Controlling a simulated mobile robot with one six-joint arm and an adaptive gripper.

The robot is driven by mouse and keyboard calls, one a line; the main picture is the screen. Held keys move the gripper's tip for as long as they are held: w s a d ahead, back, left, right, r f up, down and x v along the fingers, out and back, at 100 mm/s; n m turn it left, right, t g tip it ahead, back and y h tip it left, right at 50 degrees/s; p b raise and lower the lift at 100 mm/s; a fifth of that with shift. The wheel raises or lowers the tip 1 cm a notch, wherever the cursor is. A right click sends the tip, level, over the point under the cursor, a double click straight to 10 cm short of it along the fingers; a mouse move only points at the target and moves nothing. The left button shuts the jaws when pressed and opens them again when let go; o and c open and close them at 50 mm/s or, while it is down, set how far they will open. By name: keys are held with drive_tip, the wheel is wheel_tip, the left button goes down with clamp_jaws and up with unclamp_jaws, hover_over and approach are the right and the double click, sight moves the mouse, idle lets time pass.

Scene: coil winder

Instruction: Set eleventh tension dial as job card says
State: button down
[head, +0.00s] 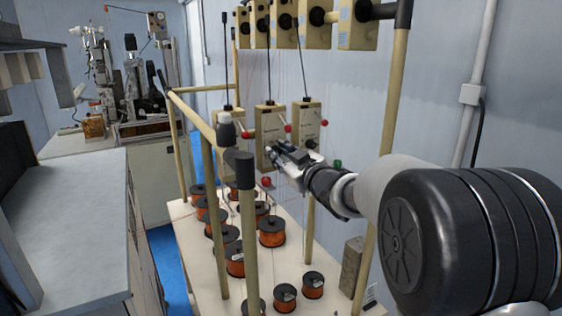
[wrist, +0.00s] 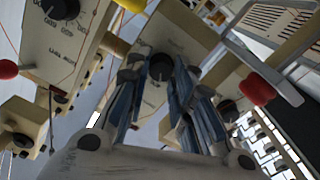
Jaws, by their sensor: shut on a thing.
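A row of cream tension boxes hangs in the middle of the rack; my gripper (head: 274,152) reaches the lower face of the middle one (head: 268,118). In the wrist view, the blue-lined fingers of my gripper (wrist: 160,72) are closed around a black round tension dial (wrist: 160,66) on a cream box face (wrist: 168,40). The dial's pointer and marks cannot be read. In the head view the gripper hides this dial. A neighbouring dial (wrist: 60,8) with printed scale marks shows at upper left in the wrist view. I cannot make out a job card.
Cream rack posts (head: 247,220) stand close to my arm. Copper wire spools (head: 271,231) fill the table below, with fine wires rising from them. More tension boxes (head: 357,25) hang above. Red balls (head: 266,182) on arms stick out near the gripper. A grey counter (head: 75,210) lies left.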

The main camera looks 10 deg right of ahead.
drive_tip(key=shift+n+b, duration=0.35)
drive_tip(key=shift+n, duration=0.25)
drive_tip(key=c, duration=1.4)
unclamp_jaws()
drive_tip(key=shift+s, duration=0.1)
drive_tip(key=v, duration=1.2)
